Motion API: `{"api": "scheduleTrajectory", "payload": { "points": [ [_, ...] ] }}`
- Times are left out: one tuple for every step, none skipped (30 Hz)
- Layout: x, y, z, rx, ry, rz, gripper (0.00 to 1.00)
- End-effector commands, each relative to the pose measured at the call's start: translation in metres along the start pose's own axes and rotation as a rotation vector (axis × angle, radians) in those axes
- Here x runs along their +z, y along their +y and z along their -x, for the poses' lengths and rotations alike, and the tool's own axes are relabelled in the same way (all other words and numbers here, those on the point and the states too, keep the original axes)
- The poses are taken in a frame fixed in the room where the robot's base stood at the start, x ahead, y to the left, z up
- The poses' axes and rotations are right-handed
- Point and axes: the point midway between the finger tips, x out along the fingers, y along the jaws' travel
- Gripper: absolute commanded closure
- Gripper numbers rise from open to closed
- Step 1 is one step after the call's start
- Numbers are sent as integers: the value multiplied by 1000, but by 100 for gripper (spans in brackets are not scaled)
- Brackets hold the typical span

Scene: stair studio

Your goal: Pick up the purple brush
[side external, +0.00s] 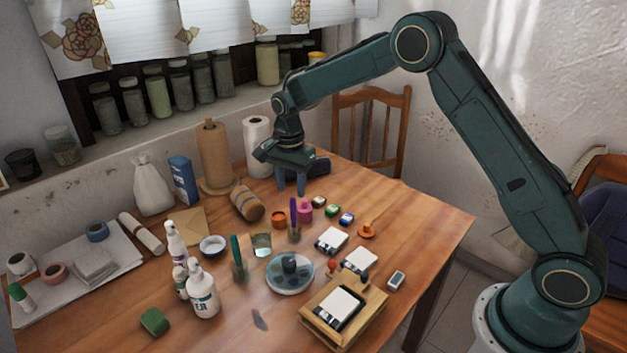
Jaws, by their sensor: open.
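A purple brush (293,212) stands nearly upright in a small clear holder (294,234) near the middle of the table. My gripper (291,188) is open, with its fingers pointing down, above and behind the brush. Nothing shows between the fingers. The exact gap in depth between the fingers and the brush top cannot be told from this view.
A pink bottle (305,210) and an orange pot (279,219) stand close beside the brush. A green brush (236,250) stands in another holder to the left. A round palette dish (289,274) and a wooden box (343,312) are in front. The table's right side (432,222) is clear.

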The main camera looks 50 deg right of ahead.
Motion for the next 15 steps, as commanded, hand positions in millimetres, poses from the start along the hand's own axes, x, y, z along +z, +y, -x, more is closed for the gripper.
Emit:
{"api": "scheduleTrajectory", "payload": {
  "points": [
    [0, 1, -9, 3, -1, 0, 59],
    [0, 0, -12, 2, -1, 0, 59],
    [0, 0, -18, 3, -1, 0, 59],
    [0, 0, -21, 2, -1, 0, 59],
    [0, 0, -24, 1, 0, 0, 59],
    [0, 0, -26, 1, 0, 0, 59],
    [0, 0, -28, 1, 0, 0, 59],
    [0, 0, -30, 0, 0, 0, 59],
    [0, 0, -31, 0, 0, 0, 59],
    [0, 0, -32, 0, 0, 0, 59],
    [0, 0, -32, -1, 0, 0, 59],
    [0, 0, -33, -1, 0, 0, 59],
    [0, 0, -33, -1, 0, 0, 59],
    [0, 0, -33, -1, 0, 0, 59],
    [0, 0, -33, -1, 0, 0, 59]
  ]
}}
